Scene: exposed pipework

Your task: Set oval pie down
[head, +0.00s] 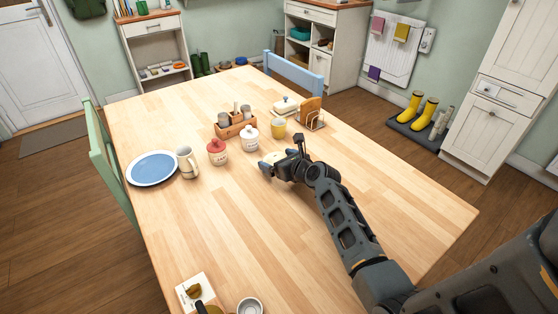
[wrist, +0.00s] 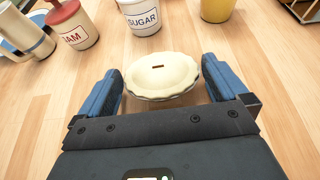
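The oval pie (wrist: 160,75) has a pale crust with a small dark slot in its middle and a fluted rim. It is upright between the two blue fingers of my gripper (wrist: 162,84) in the wrist view. The fingers lie close along both ends of the rim, and I cannot tell whether they press on it. In the head view the pie (head: 273,157) shows just past my gripper (head: 270,166), low over the wooden table (head: 210,215). Whether its base touches the tabletop is not clear.
Beyond the pie stand a red-lidded jam jar (head: 217,153), a sugar jar (head: 250,139) and a yellow cup (head: 279,128). A mug (head: 187,162) and blue plate (head: 153,168) are at the left. A wooden caddy (head: 235,125) stands behind. The table's near middle is clear.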

